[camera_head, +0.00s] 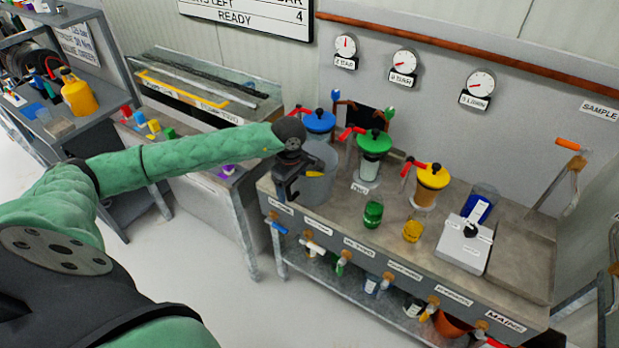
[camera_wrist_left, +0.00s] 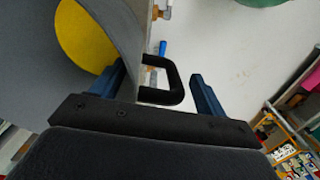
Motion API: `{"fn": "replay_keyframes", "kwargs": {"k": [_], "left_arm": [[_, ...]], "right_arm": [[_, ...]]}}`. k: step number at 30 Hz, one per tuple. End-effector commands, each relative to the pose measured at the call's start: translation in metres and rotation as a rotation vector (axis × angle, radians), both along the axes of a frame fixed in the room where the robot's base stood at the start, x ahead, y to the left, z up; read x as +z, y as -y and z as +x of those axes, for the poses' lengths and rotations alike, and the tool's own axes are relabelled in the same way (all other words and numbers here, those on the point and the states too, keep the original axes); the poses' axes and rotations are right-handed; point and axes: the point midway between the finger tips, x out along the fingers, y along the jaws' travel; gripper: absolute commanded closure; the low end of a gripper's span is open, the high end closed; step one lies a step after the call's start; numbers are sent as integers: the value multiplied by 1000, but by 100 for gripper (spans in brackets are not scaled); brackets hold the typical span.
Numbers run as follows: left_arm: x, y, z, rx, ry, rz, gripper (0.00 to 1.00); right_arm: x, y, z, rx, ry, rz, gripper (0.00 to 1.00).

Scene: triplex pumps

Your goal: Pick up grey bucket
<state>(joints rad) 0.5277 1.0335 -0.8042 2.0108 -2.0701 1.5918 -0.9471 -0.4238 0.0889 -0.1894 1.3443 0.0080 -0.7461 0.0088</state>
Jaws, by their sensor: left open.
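The grey bucket (camera_head: 318,186) stands at the left end of the metal bench, partly hidden behind my left gripper (camera_head: 287,188). In the left wrist view, the bucket's curved grey wall (camera_wrist_left: 126,32) fills the upper left, with a yellow round patch (camera_wrist_left: 84,38) within it. A black loop handle (camera_wrist_left: 176,82) sticks out from the wall. My left gripper (camera_wrist_left: 158,76) is open, with its two blue fingers on either side of the handle and the handle in the gap between them. Whether a finger touches the bucket is unclear. My right gripper is not in view.
A green jar (camera_head: 373,214), a yellow jar (camera_head: 412,231) and a white box (camera_head: 464,245) are farther right. Taps line the bench front. The floor before it is clear.

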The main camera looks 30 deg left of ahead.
Motion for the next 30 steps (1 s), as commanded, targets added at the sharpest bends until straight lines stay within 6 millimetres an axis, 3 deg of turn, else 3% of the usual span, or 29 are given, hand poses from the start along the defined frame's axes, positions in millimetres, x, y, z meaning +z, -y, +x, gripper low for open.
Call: {"fn": "replay_keyframes", "kwargs": {"k": [8, 11, 18, 30], "left_arm": [[-2, 0, 0, 0, 0, 0, 26], [-2, 0, 0, 0, 0, 0, 42], [-2, 0, 0, 0, 0, 0, 89], [-1, 0, 0, 1, -1, 0, 91]], "right_arm": [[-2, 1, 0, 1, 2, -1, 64], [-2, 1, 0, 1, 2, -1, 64], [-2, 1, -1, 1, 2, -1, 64], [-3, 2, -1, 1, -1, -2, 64]]}}
